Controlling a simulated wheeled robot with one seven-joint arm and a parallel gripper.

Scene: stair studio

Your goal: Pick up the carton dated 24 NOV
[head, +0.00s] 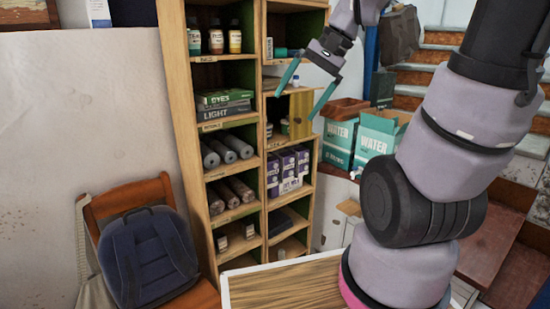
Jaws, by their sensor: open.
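Several purple and white cartons (287,171) stand side by side in a right-hand compartment of the wooden shelf unit, at about mid height. Their printing is too small to read, so I cannot tell which one is dated 24 NOV. My gripper (296,101) is open and empty, with teal fingers spread wide. In the picture it is above the cartons, in front of the upper right compartments, and apart from the cartons.
A chair with a dark backpack (150,256) is at left. A wooden tabletop (285,285) is in front.

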